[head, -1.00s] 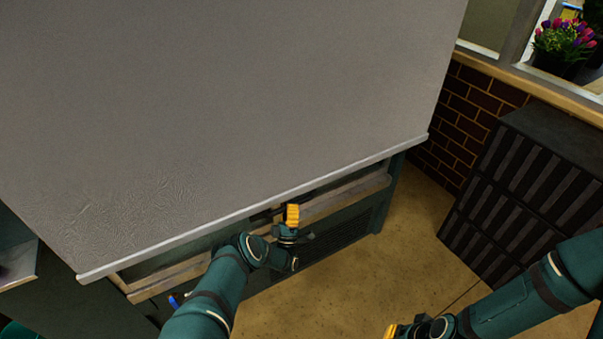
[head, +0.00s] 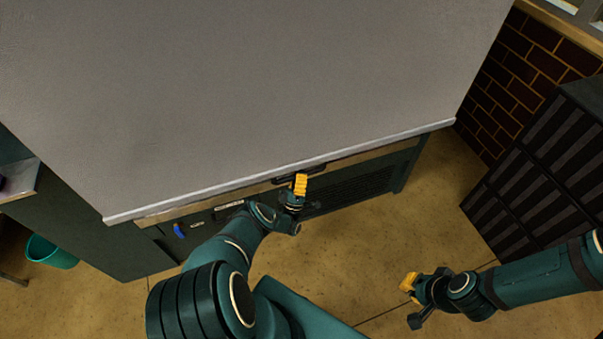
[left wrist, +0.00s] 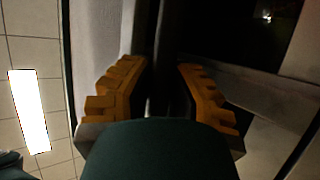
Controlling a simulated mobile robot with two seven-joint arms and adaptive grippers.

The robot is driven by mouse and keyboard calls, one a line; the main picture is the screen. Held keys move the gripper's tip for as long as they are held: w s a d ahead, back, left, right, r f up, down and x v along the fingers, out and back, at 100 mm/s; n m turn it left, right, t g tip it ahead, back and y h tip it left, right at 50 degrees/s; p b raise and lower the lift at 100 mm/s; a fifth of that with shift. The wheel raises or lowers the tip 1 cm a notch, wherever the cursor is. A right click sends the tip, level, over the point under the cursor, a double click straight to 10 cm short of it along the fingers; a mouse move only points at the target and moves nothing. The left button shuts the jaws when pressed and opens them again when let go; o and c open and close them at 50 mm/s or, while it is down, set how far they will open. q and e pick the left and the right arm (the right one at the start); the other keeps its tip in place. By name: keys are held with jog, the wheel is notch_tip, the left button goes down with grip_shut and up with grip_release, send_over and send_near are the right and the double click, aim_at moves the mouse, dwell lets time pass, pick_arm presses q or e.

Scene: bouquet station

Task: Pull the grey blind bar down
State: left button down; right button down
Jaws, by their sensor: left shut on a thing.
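The grey blind (head: 250,90) hangs across most of the head view. Its pale grey bar (head: 200,193) runs along the lower edge, slightly tilted in the picture. My left gripper (head: 300,186) is at the bar's middle, by a dark handle (head: 318,170). In the left wrist view its orange fingers (left wrist: 165,95) stand either side of a dark upright strip (left wrist: 158,55); it is shut on the handle, though the contact is partly hidden. My right gripper (head: 414,298) hangs over the floor away from the blind; its jaw gap is unclear.
A wooden ledge (head: 375,153) and dark green cabinet (head: 350,195) lie behind and below the bar. A dark slatted crate (head: 545,165) stands right, by the brick wall (head: 530,50). A teal bucket (head: 50,252) stands left. The floor (head: 375,245) between is clear.

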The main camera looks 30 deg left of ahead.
aim_at(298, 166)
pick_arm(q)
jog(key=c, duration=0.9)
grip_release()
jog(key=shift+o, duration=0.2)
jog(key=shift+a+r+y, duration=0.15)
jog(key=shift+r+y, duration=0.15)
jog(key=shift+r, duration=0.4)
jog(key=shift+w+r, duration=0.1)
jog(key=shift+r, duration=4.25)
jog(key=shift+b+v, duration=0.65)
jog(key=shift+v, duration=1)
jog(key=v, duration=1.3)
